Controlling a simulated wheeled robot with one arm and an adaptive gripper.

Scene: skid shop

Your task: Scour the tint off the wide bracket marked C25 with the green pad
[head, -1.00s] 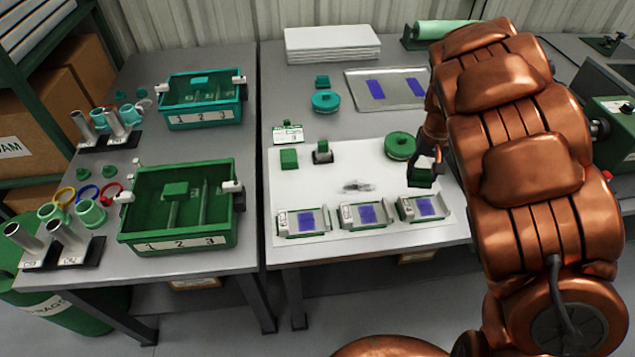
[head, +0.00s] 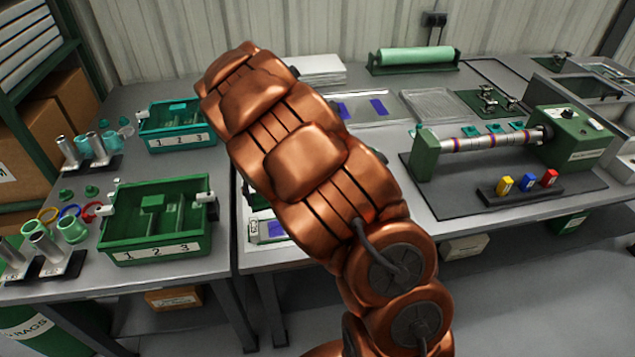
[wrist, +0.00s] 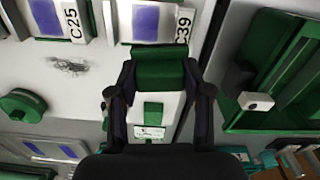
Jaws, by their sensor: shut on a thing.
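In the wrist view my gripper (wrist: 157,82) is shut on the green pad (wrist: 158,66), a dark green block across the fingertips. The bracket marked C25 (wrist: 77,40) is at the upper left, cut by the frame edge, with a blue-violet tint patch on its plate. The bracket marked C39 (wrist: 123,22), also tinted, is just beyond the pad. I cannot tell whether pad and C39 touch. The pad is apart from C25. In the head view my arm hides the gripper, the pad and C25; part of the leftmost bracket (head: 257,231) shows.
A grey wiry tuft (wrist: 68,65) lies on the white mat (wrist: 75,92) near C25. A green round container (wrist: 22,104) is at left. A green divided bin (head: 152,256) stands on the left table. A roller machine (head: 575,138) stands at right.

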